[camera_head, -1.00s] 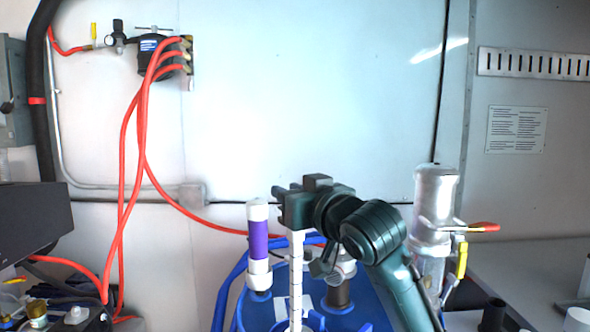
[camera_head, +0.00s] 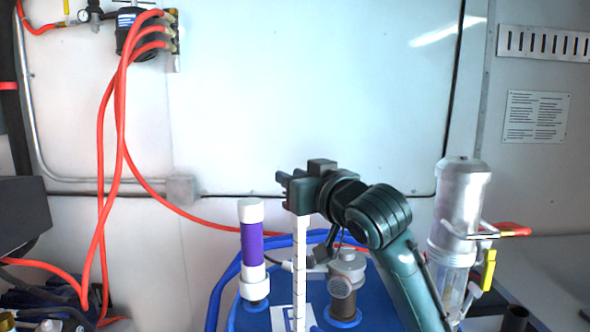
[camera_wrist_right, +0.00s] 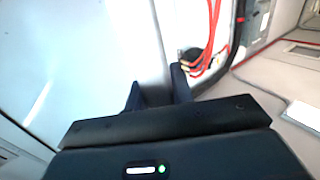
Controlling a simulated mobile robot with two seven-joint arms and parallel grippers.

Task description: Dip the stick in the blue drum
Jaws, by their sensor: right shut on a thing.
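The stick (camera_head: 300,275) is long, white and marked with thin dark lines. It hangs upright from my right gripper (camera_head: 298,192), which is shut on its top end. The blue drum (camera_head: 378,305) stands below and behind the gripper. The stick passes in front of the drum's top in the head view, and its lower end is cut off by the frame edge, so I cannot tell whether it is inside the drum. In the right wrist view the gripper's dark fingers (camera_wrist_right: 158,92) show, but the stick is hidden. My left gripper is not in view.
A white and purple tube (camera_head: 251,245) and a grey-capped fitting (camera_head: 345,275) stand up from the drum. A metal cylinder with valves (camera_head: 460,215) is to the right. Red hoses (camera_head: 102,190) hang at the left. A bare wall (camera_head: 300,90) is behind.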

